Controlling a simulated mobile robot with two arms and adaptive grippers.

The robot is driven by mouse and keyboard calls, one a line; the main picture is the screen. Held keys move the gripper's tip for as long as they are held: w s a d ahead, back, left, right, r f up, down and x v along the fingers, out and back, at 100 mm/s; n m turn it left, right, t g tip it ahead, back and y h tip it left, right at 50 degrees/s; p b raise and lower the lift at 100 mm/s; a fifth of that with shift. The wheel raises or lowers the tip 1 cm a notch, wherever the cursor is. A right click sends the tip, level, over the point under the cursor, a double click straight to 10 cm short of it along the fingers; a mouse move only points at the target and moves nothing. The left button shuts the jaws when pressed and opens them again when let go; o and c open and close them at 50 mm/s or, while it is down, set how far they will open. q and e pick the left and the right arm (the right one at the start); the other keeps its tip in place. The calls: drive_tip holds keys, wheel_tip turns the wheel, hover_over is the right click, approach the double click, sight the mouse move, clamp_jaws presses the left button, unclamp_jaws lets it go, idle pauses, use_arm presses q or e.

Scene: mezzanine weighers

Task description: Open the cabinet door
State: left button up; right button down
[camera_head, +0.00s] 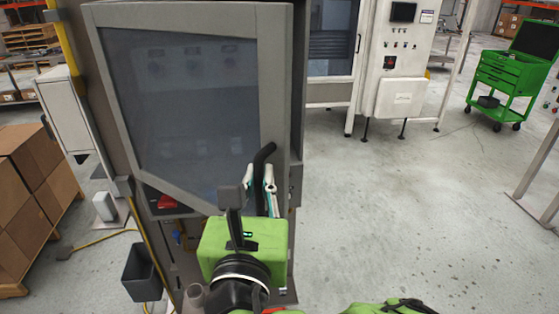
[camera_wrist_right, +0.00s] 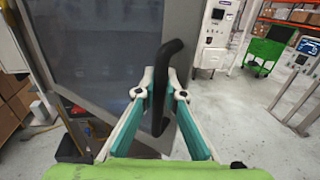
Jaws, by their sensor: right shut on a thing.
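The cabinet door (camera_head: 190,115) is a grey frame around a large dark window, at left centre in the head view. It also fills the left of the right wrist view (camera_wrist_right: 100,93). Its black curved handle (camera_head: 264,154) is on the right side of the door. In the right wrist view the handle (camera_wrist_right: 173,50) passes upright between the fingers. My right gripper (camera_head: 262,180) is shut on this handle, with a white-tipped teal finger on each side. I cannot tell for sure whether the door stands ajar. My left gripper is not in view.
Cardboard boxes (camera_head: 30,190) are stacked at the left. A dark bin (camera_head: 141,272) hangs low beside the cabinet. A white machine (camera_head: 401,97) and a green tool cart (camera_head: 507,85) stand at the back right. The concrete floor right of the cabinet is clear.

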drive_tip(key=shift+s, duration=0.15)
drive_tip(key=c, duration=2.1)
unclamp_jaws()
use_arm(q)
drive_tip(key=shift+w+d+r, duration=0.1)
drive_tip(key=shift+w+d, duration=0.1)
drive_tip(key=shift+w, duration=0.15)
